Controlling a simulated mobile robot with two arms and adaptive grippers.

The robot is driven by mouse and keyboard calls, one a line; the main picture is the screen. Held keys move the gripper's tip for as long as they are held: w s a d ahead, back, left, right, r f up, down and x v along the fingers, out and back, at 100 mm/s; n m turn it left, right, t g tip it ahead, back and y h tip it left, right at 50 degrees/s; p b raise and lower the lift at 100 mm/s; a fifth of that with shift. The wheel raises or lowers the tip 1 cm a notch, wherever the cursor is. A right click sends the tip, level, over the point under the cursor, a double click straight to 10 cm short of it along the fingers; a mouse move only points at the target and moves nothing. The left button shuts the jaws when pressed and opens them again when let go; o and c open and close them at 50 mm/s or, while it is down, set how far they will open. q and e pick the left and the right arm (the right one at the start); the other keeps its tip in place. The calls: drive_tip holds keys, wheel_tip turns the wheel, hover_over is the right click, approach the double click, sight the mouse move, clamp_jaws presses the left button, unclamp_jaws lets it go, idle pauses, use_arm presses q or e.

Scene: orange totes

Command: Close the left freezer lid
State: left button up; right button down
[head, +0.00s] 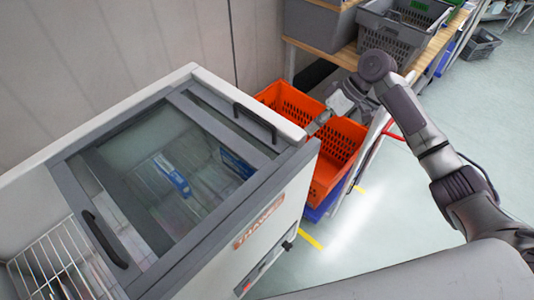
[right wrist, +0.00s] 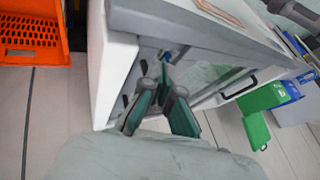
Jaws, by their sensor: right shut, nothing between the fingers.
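The chest freezer (head: 285,185) stands at the left in the head view, with glass sliding lids in a grey frame. The left lid (head: 105,195) has a black handle (head: 105,240) near its left edge. Left of that handle the freezer is open, showing a wire basket (head: 50,265). A second black handle (head: 255,122) is at the right end of the lids. My right gripper (head: 318,123) is beside the freezer's right end, near the orange totes, away from the left handle. In the right wrist view its fingers (right wrist: 163,85) are shut and empty, in front of the freezer. My left gripper is not seen.
Orange totes (head: 345,140) stand just right of the freezer, by a wooden-topped shelf (head: 335,55) with grey crates (head: 390,35). A wall (head: 140,45) runs behind the freezer. Open floor (head: 480,110) lies to the right. Green boxes (right wrist: 256,130) show in the right wrist view.

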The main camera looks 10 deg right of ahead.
drive_tip(key=shift+w+a+r, duration=0.15)
drive_tip(key=shift+w+r, duration=0.15)
drive_tip(key=shift+a+f, duration=0.2)
drive_tip(key=p, duration=0.2)
approach(280, 161)
drive_tip(key=w+f, duration=0.1)
drive_tip(key=a+f, duration=0.1)
drive_tip(key=w+a+f, duration=0.1)
drive_tip(key=f, duration=0.1)
drive_tip(key=shift+w+a, duration=0.1)
drive_tip(key=shift+w, duration=0.2)
drive_tip(key=a, duration=0.1)
drive_tip(key=s+a, duration=0.1)
drive_tip(key=p, duration=0.1)
drive_tip(key=shift+s+a+f, duration=0.3)
drive_tip(key=shift+a, duration=0.1)
drive_tip(key=shift+s+a, duration=0.35)
drive_tip(key=shift+a, duration=0.05)
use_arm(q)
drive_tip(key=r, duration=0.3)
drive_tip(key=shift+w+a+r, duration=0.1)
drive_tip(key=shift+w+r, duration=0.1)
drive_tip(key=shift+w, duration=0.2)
use_arm(e)
drive_tip(key=shift+f, duration=0.1)
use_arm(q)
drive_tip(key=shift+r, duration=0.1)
use_arm(e)
drive_tip(key=shift+a, duration=0.1)
